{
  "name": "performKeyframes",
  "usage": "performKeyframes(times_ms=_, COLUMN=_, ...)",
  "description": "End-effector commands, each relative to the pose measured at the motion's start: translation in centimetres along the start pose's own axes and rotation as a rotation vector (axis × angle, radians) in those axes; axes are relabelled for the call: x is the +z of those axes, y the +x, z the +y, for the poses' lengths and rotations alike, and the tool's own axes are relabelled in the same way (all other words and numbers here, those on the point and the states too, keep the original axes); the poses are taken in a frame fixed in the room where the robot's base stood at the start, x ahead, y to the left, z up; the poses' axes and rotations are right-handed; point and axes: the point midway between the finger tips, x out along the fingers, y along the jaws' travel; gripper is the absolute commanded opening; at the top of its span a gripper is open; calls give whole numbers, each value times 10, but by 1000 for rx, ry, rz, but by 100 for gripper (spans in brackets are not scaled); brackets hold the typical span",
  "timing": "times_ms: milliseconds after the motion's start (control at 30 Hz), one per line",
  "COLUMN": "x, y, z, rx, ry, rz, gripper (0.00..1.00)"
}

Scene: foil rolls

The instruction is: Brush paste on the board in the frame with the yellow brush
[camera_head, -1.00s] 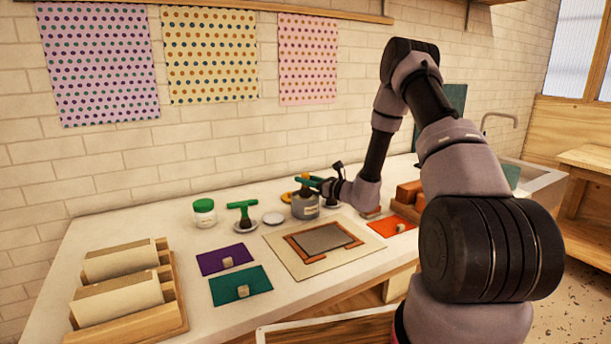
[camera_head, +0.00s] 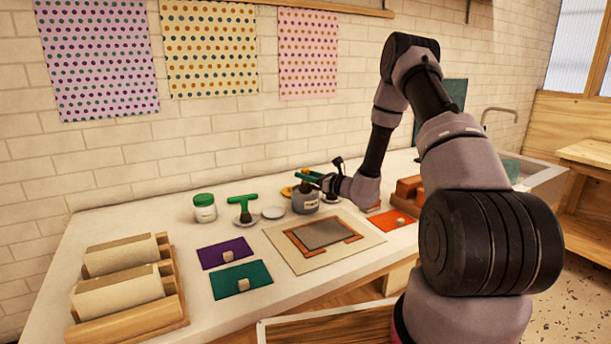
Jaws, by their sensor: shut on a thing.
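A grey board (camera_head: 322,235) lies flat inside a brown frame (camera_head: 297,243) on a pale sheet (camera_head: 280,236). My gripper (camera_head: 324,181) is shut on a brush with a green handle (camera_head: 309,175), over the grey paste jar (camera_head: 304,205). The brush's brownish bristle end points down at the jar's mouth; I cannot tell whether it dips inside. A yellow thing (camera_head: 287,191) shows behind the jar, mostly hidden; I cannot tell whether it is a brush. Another green-handled brush (camera_head: 243,203) stands left of the jar.
A green-lidded jar (camera_head: 205,208) and a small pale disc (camera_head: 273,212) stand left of the paste jar. Purple (camera_head: 225,253), teal (camera_head: 241,280) and orange (camera_head: 390,221) sheets lie around the frame. A wooden rack (camera_head: 181,308) of rolls fills the left end. Brown blocks (camera_head: 408,191) stand at right.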

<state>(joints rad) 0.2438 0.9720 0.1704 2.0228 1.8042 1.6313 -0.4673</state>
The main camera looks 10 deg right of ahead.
Motion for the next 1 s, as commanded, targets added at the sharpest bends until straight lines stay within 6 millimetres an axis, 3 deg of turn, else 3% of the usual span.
performKeyframes(times_ms=1000, x=-8, y=0, z=0, rx=0, ry=0, rz=0, gripper=0)
